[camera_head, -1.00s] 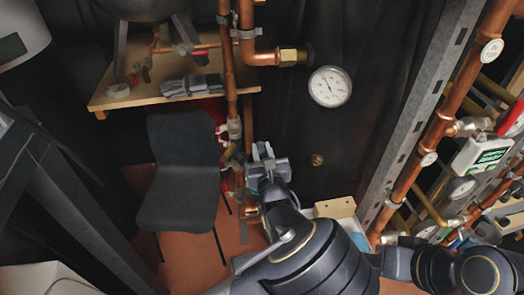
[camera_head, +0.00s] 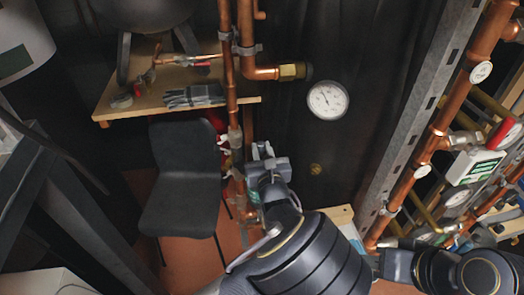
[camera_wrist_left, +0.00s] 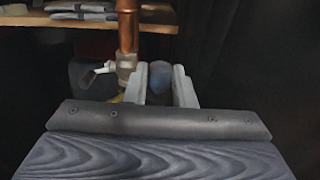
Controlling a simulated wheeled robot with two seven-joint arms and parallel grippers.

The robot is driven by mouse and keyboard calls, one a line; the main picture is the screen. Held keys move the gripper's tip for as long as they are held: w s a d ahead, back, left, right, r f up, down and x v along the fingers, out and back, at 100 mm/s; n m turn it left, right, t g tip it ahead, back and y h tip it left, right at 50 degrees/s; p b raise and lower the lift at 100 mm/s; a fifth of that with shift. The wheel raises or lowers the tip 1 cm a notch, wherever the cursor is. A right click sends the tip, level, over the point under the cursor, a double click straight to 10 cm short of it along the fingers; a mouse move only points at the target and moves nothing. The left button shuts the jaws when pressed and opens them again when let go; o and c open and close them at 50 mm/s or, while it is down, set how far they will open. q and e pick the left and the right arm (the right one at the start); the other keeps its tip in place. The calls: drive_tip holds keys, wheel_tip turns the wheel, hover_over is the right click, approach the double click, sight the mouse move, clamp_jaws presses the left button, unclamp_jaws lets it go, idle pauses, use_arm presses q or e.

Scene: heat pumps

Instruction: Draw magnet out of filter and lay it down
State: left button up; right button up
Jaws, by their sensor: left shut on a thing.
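My left gripper (camera_head: 264,152) is in front of the copper pipework in the head view, just right of a vertical pipe. In the left wrist view its two pale fingers (camera_wrist_left: 160,78) are shut on a dark blue-grey rounded piece, which looks like the magnet (camera_wrist_left: 160,73). A valve fitting (camera_wrist_left: 126,65) on the copper pipe is just left of the fingers. I cannot make out the filter body clearly; my arm and gripper hide part of that area.
A black chair (camera_head: 182,178) stands left of the pipes. Behind it a wooden shelf (camera_head: 130,104) holds grey gloves (camera_head: 194,95). A round gauge (camera_head: 328,100) is on the dark wall. A metal rail and more copper pipes (camera_head: 450,115) stand at the right.

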drive_tip(key=shift+r+p, duration=2.15)
drive_tip(key=shift+p, duration=0.05)
